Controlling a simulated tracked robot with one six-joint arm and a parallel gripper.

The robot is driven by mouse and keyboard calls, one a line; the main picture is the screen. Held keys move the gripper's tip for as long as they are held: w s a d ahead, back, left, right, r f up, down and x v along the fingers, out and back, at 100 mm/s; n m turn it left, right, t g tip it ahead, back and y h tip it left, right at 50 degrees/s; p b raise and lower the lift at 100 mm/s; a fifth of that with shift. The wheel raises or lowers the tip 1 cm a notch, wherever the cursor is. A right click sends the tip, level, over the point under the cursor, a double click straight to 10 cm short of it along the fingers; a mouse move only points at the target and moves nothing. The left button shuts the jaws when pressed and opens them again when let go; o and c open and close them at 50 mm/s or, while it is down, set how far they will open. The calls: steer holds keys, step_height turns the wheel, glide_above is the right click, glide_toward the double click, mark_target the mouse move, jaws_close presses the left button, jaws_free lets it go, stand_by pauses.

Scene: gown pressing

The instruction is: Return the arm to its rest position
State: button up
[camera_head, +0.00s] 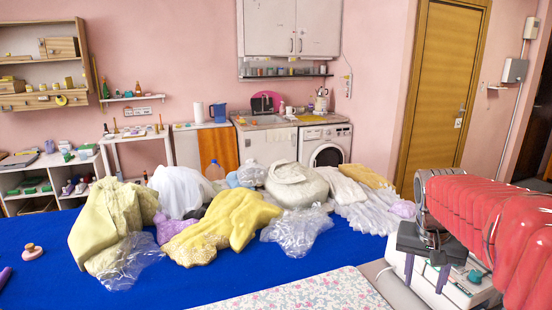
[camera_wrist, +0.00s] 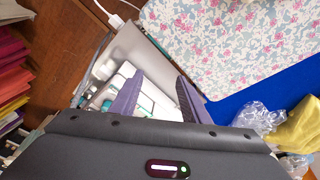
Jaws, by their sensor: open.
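My arm, in a red cover, comes in from the right side of the head view. My gripper (camera_head: 426,270) hangs at its end, pointing down, to the right of the blue table and over a white tray or box. In the wrist view my gripper (camera_wrist: 157,98) shows two purple fingers spread apart with nothing between them. White and green items in the box (camera_wrist: 115,57) show below and between the fingers. Whether the fingertips touch anything there I cannot tell.
A blue table (camera_head: 205,292) bears a heap of garments, with a yellow gown (camera_head: 228,222) in it and clear plastic (camera_head: 297,231). A floral board (camera_head: 305,293) lies at the near edge. Stacked coloured cloths (camera_wrist: 10,75) stand left in the wrist view. A wooden door (camera_head: 440,85) is behind.

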steer(key=s+a+f+n+t+y, duration=0.1)
steer(key=s+a+n, duration=0.5)
steer(key=s+a, duration=1.1)
steer(key=t+y, duration=0.1)
steer(key=t, duration=0.1)
steer(key=shift+s+a+t, duration=0.15)
steer(key=shift+t, duration=0.25)
